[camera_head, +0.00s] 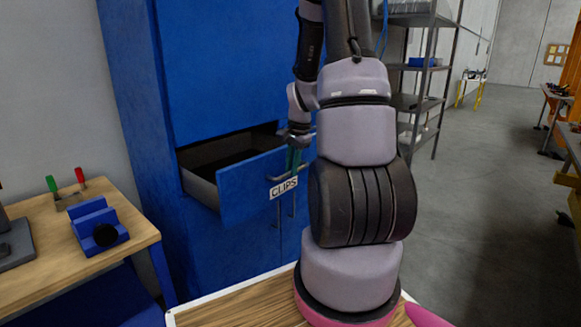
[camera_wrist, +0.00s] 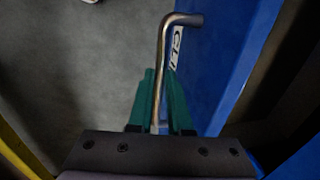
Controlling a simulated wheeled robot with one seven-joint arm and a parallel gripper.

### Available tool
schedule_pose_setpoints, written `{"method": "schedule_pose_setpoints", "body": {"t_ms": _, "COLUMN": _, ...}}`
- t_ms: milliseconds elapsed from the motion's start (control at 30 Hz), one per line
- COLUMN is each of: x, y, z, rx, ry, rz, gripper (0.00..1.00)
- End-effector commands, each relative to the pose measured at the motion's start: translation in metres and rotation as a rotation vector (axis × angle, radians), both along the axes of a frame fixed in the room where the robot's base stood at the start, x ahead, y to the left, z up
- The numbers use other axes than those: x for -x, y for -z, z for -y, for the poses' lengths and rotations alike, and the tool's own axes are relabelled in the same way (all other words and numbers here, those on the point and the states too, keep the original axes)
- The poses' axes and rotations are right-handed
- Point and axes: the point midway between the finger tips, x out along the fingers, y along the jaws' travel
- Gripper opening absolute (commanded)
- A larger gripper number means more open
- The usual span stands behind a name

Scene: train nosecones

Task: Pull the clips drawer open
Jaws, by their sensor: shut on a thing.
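The blue clips drawer (camera_head: 245,185) stands partly out of the tall blue cabinet (camera_head: 215,60), with its dark inside showing. A white label (camera_head: 283,188) reading CLIPS is on its front. My gripper (camera_head: 293,160) is at the drawer's front, its green fingers shut on the metal bar handle (camera_wrist: 163,60). In the wrist view, the green fingertips of my gripper (camera_wrist: 161,85) lie on either side of the handle, and the blue drawer front (camera_wrist: 215,50) is to the right. Part of the drawer front is hidden behind my arm in the head view.
A wooden workbench (camera_head: 95,260) at the left holds a blue vise (camera_head: 97,225) and tools with red and green handles (camera_head: 68,188). More handles (camera_head: 285,212) are on the cabinet below the drawer. Metal shelves (camera_head: 420,70) stand behind my arm. Grey floor is open at the right.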

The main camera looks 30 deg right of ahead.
Motion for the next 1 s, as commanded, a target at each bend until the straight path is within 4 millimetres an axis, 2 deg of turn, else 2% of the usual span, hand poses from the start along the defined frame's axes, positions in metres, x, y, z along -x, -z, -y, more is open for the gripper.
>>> {"method": "schedule_pose_setpoints", "body": {"t_ms": 67, "x": -0.001, "y": -0.001, "z": 0.000, "rx": 0.002, "ry": 0.000, "rz": 0.002, "gripper": 0.00}}
{"method": "schedule_pose_setpoints", "body": {"t_ms": 100, "x": -0.001, "y": -0.001, "z": 0.001, "rx": 0.001, "ry": 0.000, "rz": 0.003, "gripper": 0.21}}
{"method": "schedule_pose_setpoints", "body": {"t_ms": 167, "x": -0.001, "y": -0.001, "z": 0.001, "rx": 0.001, "ry": 0.000, "rz": 0.003, "gripper": 0.44}}
{"method": "schedule_pose_setpoints", "body": {"t_ms": 200, "x": -0.001, "y": -0.001, "z": 0.000, "rx": 0.002, "ry": 0.000, "rz": 0.002, "gripper": 0.47}}
{"method": "schedule_pose_setpoints", "body": {"t_ms": 567, "x": 0.000, "y": -0.005, "z": 0.000, "rx": 0.001, "ry": -0.001, "rz": 0.001, "gripper": 0.47}}
{"method": "schedule_pose_setpoints", "body": {"t_ms": 667, "x": 0.001, "y": -0.018, "z": 0.001, "rx": 0.003, "ry": -0.001, "rz": 0.005, "gripper": 0.47}}
{"method": "schedule_pose_setpoints", "body": {"t_ms": 1000, "x": 0.014, "y": -0.083, "z": 0.006, "rx": 0.002, "ry": 0.001, "rz": 0.005, "gripper": 0.47}}
